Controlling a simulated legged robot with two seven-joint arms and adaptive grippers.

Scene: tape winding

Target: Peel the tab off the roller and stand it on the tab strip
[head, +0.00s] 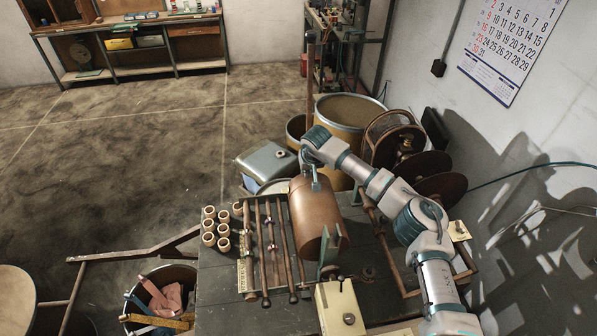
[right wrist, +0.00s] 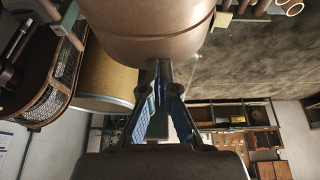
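The roller (head: 312,215) is a copper-brown cylinder lying on the bench. It also fills the top of the right wrist view (right wrist: 150,30). My right gripper (head: 316,181) hangs down at the roller's far, upper end. In the right wrist view its fingers (right wrist: 159,72) converge and their tips look together, right at the roller's rim. I cannot make out a tab between them. A narrow pale strip with marks (head: 245,274), perhaps the tab strip, lies left of several rods (head: 271,255) on the bench. My left gripper is not in view.
Several small wooden rings or cups (head: 209,225) stand at the bench's left edge. A cream box (head: 342,308) sits at the front. Large drums (head: 350,112) and a wire reel (head: 394,140) stand behind. A bin of tapes (head: 160,297) is at lower left.

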